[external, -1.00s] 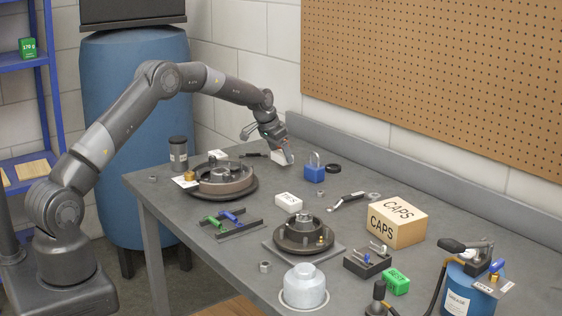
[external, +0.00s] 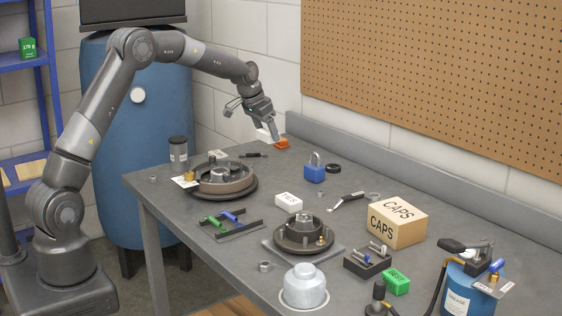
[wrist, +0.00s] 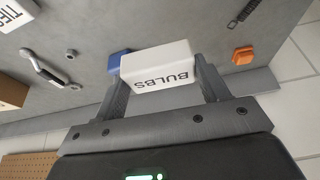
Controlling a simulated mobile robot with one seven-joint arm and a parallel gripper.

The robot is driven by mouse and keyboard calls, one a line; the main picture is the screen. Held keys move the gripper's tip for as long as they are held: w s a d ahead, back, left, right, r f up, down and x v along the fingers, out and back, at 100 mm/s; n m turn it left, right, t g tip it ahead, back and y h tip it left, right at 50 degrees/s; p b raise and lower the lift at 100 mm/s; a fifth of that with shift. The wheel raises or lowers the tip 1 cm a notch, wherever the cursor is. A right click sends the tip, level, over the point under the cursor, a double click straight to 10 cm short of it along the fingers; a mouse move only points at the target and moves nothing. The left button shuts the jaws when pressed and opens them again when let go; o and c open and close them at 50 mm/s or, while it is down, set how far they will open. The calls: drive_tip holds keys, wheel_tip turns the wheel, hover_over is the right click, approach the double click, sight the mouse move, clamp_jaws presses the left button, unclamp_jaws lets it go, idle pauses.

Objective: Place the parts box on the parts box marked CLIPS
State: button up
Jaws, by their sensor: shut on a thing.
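My gripper (external: 268,128) is shut on a white parts box (external: 263,135) above the back of the bench. In the wrist view the box (wrist: 158,66) reads BULBS and sits between the fingers (wrist: 160,88). No box that reads CLIPS can be made out. A white box (external: 288,200) mid-bench seems to be the one reading TIES (wrist: 14,12) in the wrist view. A pale item (external: 217,154) lies behind the round hub assembly; its label cannot be read. A larger tan box (external: 398,223) reads CAPS.
An orange block (external: 281,143) lies just below the held box. The hub assemblies (external: 220,181) (external: 303,236) fill the bench's left and middle. A pegboard wall (external: 430,75) rises behind.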

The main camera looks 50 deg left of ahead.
drive_tip(key=s+a+r, duration=0.2)
drive_tip(key=s+a, duration=0.5)
drive_tip(key=a, duration=0.3)
hover_over(220, 153)
drive_tip(key=s, duration=0.1)
wheel_tip(220, 153, down, 7)
drive_tip(key=shift+s+d, duration=0.15)
drive_tip(key=shift+a+f, duration=0.25)
drive_tip(key=shift+f, duration=1.9)
drive_tip(key=o, duration=1)
drive_tip(key=shift+f, duration=0.1)
drive_tip(key=shift+c, duration=0.2)
